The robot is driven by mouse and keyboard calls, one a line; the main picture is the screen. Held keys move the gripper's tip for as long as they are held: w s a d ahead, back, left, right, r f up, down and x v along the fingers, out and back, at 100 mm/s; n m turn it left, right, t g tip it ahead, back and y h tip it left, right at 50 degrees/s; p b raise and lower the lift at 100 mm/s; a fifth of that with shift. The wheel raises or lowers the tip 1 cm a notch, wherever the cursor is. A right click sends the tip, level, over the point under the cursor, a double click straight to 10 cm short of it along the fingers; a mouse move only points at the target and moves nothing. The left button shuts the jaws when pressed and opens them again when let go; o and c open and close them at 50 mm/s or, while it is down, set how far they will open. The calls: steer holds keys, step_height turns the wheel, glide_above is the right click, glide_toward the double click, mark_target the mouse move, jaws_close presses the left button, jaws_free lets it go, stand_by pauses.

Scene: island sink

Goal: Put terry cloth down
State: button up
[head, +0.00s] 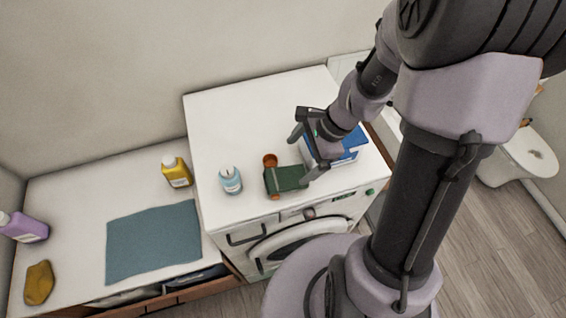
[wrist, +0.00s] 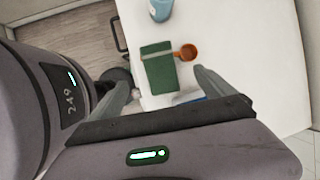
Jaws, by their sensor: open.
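My gripper (head: 307,152) is open over the machine top, just right of the green cloth. In the wrist view my gripper (wrist: 162,82) has its two fingers apart, with nothing seen held between them. I cannot tell its exact height above the surface. A flat blue-grey cloth (head: 153,242) lies on the lower counter at the left.
An orange cup (head: 270,160) stands close to the green cloth. A light blue bottle (head: 230,181) is left of it. A blue and white object (head: 352,142) is partly hidden by my gripper. Yellow (head: 176,172) and purple (head: 28,228) bottles stand on the left counter. The back-left machine top is clear.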

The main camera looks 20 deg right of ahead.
steer(key=b, duration=0.1)
glide_above(282, 179)
steer(key=d, duration=0.2)
step_height(282, 179, down, 6)
steer(key=shift+s+a+f, duration=0.15)
steer(key=shift+f, duration=0.05)
steer(key=x, duration=0.1)
steer(key=b+x, duration=0.1)
steer(key=x, duration=0.1)
steer(key=s+x, duration=0.1)
steer(key=x, duration=0.1)
steer(key=shift+w+f+b, duration=0.2)
steer(key=shift+w+b, duration=0.05)
steer(key=shift+b, duration=0.1)
steer(key=shift+w+a+f, duration=0.15)
steer(key=shift+w+f, duration=0.05)
steer(key=shift+f, duration=0.05)
steer(key=shift+s+r, duration=0.1)
steer(key=shift+s, duration=0.05)
steer(key=shift+f+b, duration=0.3)
steer(key=shift+b, duration=0.1)
